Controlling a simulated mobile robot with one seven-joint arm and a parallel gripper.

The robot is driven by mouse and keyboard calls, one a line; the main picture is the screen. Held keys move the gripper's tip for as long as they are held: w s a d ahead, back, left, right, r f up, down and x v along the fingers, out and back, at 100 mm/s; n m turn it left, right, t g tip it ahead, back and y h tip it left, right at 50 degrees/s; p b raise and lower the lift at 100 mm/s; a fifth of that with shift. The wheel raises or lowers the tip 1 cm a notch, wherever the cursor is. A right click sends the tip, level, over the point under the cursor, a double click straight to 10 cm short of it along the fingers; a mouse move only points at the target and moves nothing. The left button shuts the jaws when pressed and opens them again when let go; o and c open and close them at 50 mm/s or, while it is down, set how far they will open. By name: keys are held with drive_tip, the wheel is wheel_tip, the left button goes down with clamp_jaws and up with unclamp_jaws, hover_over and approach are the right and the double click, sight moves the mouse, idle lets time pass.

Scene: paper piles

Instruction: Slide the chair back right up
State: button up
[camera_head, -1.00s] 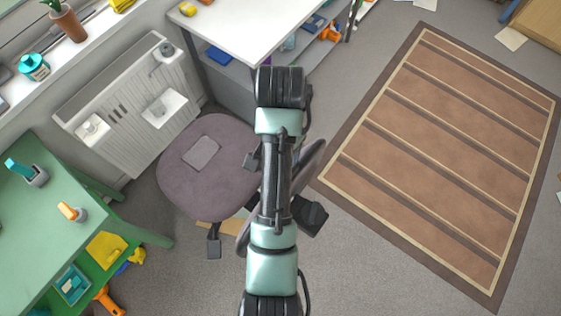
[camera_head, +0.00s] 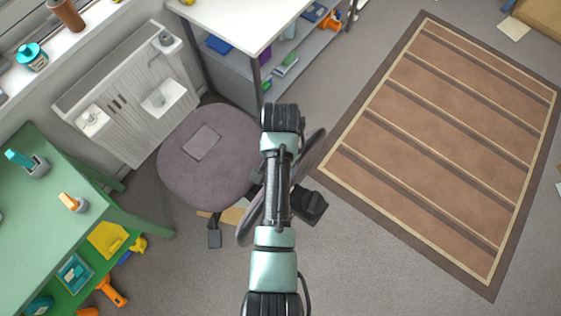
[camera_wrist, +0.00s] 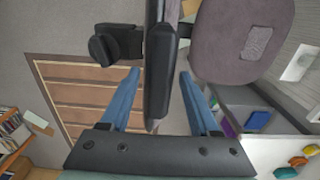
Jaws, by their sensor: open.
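The office chair's grey-purple seat (camera_head: 200,175) is left of my arm in the head view, and it also shows at the upper right of the wrist view (camera_wrist: 225,55). The chair back (camera_head: 313,152) stands behind my arm, which hides its middle. In the wrist view the chair back (camera_wrist: 157,85) is edge-on, a dark upright slab between my two blue fingers. My gripper (camera_wrist: 159,76) is open around it, with a visible gap on each side. The head view does not show the fingers.
A green table (camera_head: 60,215) is at the left and a white desk (camera_head: 245,22) with a shelf is behind the chair. A radiator (camera_head: 130,95) is beside the seat. A striped brown rug (camera_head: 440,150) lies on open floor at the right.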

drive_tip(key=shift+f, duration=0.5)
clamp_jaws()
idle(1.2)
